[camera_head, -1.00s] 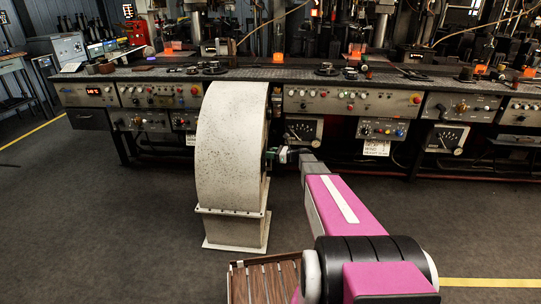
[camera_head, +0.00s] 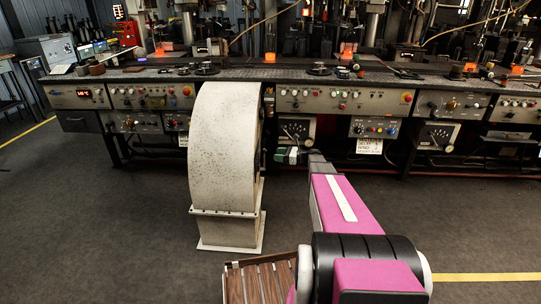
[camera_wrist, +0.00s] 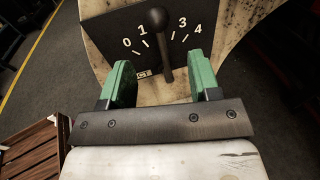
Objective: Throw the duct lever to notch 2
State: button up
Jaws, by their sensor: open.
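The duct (camera_head: 225,150) is a tall, curved, speckled pale housing standing on the floor left of my arm. In the wrist view, its black dial plate (camera_wrist: 118,33) carries white numbers 0, 1, 3 and 4. The duct lever (camera_wrist: 158,20), black with a round knob, stands nearly upright between 1 and 3, covering the place of the 2. My gripper (camera_wrist: 161,62) is open, its green fingers apart on either side of the lever's lower part, with clear gaps. In the head view, my gripper (camera_head: 284,156) is right of the duct with a small gap; the lever cannot be made out there.
A long workbench (camera_head: 130,75) with control panels and glowing orange moulds runs across the back. A brown slatted wooden thing (camera_head: 258,283) sits low in front, left of my arm. The grey floor (camera_head: 90,220) at the left is clear.

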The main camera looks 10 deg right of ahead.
jog(key=shift+v, duration=1.3)
jog(key=s+a+f+n+g+h, duration=0.2)
jog(key=s+a+n+g+h, duration=0.1)
jog(key=s+a+n, duration=0.3)
jog(key=s+a+f+n+g+h, duration=0.1)
jog(key=s+a+n+g+h, duration=0.25)
jog(key=s, duration=0.55)
jog(key=s+n+g+h, duration=0.1)
jog(key=s+n+h, duration=0.8)
jog(key=s+n, duration=0.4)
jog(key=shift+s+r+n, duration=0.2)
jog(key=shift+s+n, duration=0.15)
jog(key=shift+s, duration=0.9)
